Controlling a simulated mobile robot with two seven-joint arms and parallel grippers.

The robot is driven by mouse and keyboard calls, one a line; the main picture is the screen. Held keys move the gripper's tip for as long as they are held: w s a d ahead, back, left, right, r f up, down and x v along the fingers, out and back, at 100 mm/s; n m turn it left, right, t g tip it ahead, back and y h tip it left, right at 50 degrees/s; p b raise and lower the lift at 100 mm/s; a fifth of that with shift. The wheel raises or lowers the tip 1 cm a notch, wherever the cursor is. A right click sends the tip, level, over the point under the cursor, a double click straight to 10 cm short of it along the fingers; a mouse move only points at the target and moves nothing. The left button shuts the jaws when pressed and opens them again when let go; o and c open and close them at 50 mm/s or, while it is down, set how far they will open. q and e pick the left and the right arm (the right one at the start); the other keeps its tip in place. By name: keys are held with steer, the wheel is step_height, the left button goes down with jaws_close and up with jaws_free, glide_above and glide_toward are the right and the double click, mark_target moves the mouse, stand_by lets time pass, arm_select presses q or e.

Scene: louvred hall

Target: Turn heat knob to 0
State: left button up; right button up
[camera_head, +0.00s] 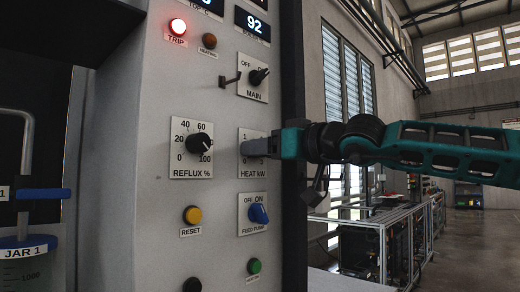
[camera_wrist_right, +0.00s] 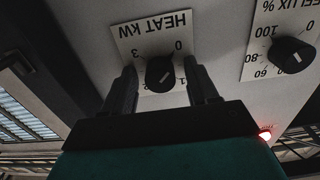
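The heat knob (camera_wrist_right: 160,74) is a round black knob on a white "HEAT kW" plate (camera_wrist_right: 150,38), which appears upside down in the right wrist view. A pale pointer line shows on the knob, but I cannot tell which number it marks. My right gripper (camera_wrist_right: 163,72) is open, with one finger on each side of the knob and visible gaps between. In the head view the right gripper (camera_head: 248,147) reaches the heat plate (camera_head: 253,133) from the right and hides the knob. My left gripper is not in view.
The reflux knob (camera_head: 199,143) is left of the heat plate, the main switch (camera_head: 258,76) above and the blue feed pump switch (camera_head: 259,213) below. A red trip lamp (camera_head: 178,26) is lit. The yellow reset button (camera_head: 192,214) and green button (camera_head: 254,266) are lower.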

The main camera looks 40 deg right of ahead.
steer(key=shift+o, duration=0.3)
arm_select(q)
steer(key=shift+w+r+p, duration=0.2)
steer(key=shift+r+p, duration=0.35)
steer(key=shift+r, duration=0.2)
arm_select(e)
steer(key=s, duration=0.7)
steer(key=shift+d, duration=0.25)
arm_select(q)
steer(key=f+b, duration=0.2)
steer(key=b, duration=0.1)
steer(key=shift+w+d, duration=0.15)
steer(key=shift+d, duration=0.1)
arm_select(e)
steer(key=s+d, duration=0.1)
steer(key=s, duration=1.2)
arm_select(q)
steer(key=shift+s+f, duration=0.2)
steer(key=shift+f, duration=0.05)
arm_select(e)
steer(key=shift+w, duration=0.1)
